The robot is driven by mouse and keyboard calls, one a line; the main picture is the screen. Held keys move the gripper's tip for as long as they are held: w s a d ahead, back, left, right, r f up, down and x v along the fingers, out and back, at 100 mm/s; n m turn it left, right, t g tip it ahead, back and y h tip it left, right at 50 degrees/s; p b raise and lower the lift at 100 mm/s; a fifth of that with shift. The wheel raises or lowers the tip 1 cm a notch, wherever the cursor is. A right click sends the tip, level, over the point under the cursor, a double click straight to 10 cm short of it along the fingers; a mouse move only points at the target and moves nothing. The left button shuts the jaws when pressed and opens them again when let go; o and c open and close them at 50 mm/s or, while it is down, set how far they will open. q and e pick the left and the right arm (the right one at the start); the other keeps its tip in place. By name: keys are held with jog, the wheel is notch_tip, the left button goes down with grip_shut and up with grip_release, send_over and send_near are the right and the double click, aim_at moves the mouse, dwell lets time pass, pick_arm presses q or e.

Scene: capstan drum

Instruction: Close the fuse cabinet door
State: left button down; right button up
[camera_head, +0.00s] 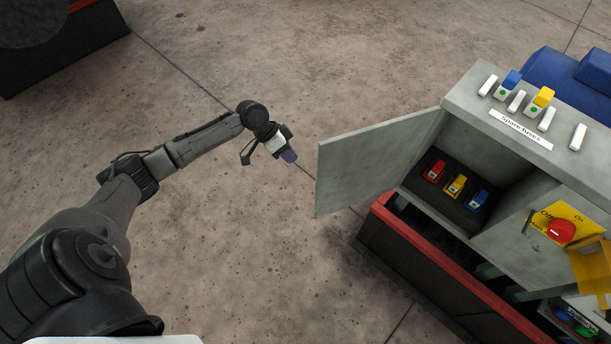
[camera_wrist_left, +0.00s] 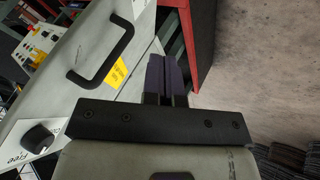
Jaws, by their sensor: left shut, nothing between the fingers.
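The fuse cabinet (camera_head: 472,82) stands at the right of the head view. Its grey door (camera_head: 375,160) is swung wide open to the left. Inside the open compartment sit a red, a yellow and a blue fuse (camera_head: 455,186). My left gripper (camera_head: 289,156) is shut and empty, left of the door's free edge and apart from it in the head view. Its purple fingertips (camera_wrist_left: 165,76) show in the left wrist view, beside a grey panel with a black handle (camera_wrist_left: 105,55); I cannot tell which panel this is. My right gripper is out of view.
White, blue and yellow spare fuses (camera_head: 541,98) stand on the cabinet top. A red knob (camera_head: 561,231) sits on the right front panel. A red-edged dark base (camera_head: 425,262) lies below the cabinet. The concrete floor (camera_head: 250,240) around my left arm is clear.

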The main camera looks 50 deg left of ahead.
pick_arm(q)
jog(key=w+d+f+b, duration=0.2)
jog(key=w+d+f, duration=0.1)
jog(key=d+f, duration=0.2)
jog(key=shift+d+t, duration=0.3)
jog(key=shift+d, duration=0.75)
jog(key=shift+n, duration=0.3)
